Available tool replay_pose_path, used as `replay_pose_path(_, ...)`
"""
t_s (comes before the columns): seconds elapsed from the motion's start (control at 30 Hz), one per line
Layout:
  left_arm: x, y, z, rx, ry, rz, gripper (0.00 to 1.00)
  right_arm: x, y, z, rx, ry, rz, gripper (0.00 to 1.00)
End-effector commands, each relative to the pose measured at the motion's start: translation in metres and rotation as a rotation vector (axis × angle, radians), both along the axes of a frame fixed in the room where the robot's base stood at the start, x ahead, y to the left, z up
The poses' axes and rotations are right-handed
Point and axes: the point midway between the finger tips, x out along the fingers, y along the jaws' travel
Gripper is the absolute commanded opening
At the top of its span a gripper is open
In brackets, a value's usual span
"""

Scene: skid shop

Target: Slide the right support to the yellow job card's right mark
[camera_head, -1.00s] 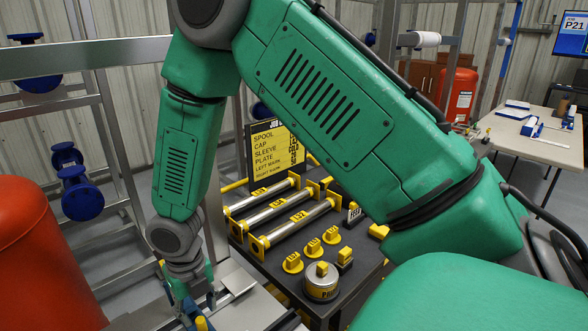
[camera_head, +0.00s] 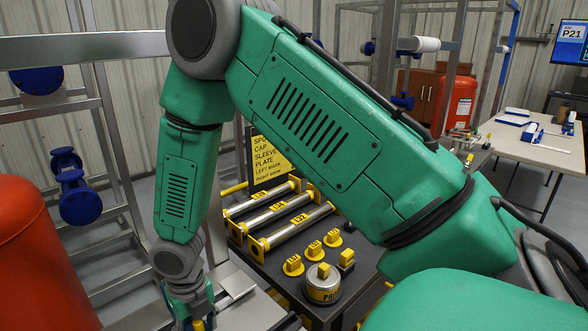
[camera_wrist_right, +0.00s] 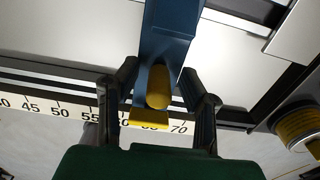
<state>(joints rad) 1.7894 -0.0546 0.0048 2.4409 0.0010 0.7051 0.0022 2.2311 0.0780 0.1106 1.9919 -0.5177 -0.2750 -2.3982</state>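The right support, blue with a yellow knob (camera_wrist_right: 158,87), stands at a rail in the right wrist view. A yellow pointer (camera_wrist_right: 149,118) at its foot overlaps the white scale (camera_wrist_right: 60,110), left of the 70. My right gripper (camera_wrist_right: 159,72) has its fingers spread on both sides of the support, with gaps beside the knob; contact at the tips is unclear. In the head view my right gripper (camera_head: 190,310) is low at the bottom edge, partly cut off. The yellow job card (camera_head: 270,160) stands behind my arm, which hides its right side and mark values. My left gripper is not in view.
A dark cart (camera_head: 270,277) holds long yellow-ended spools (camera_head: 300,228), several yellow-tagged pieces and a round tin (camera_head: 322,284). A red tank (camera_head: 40,260) stands at left. In the wrist view, a round yellow-and-dark part (camera_wrist_right: 300,125) sits at right.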

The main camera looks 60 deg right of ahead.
Motion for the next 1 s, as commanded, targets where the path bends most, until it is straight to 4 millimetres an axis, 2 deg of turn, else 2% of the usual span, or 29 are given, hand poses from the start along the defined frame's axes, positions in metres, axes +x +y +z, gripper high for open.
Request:
replay_pose_path(0.03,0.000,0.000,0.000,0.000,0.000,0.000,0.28,0.000,0.000,0.000,0.000,0.000,0.000,0.36)
replay_pose_path(0.13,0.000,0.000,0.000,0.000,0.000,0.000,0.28,0.000,0.000,0.000,0.000,0.000,0.000,0.01)
replay_pose_path(0.47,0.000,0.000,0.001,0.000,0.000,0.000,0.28,0.001,0.003,0.000,0.000,0.001,0.001,0.00)
replay_pose_path(1.0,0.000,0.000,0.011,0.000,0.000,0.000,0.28,0.007,0.031,0.000,0.001,0.001,0.002,0.00)
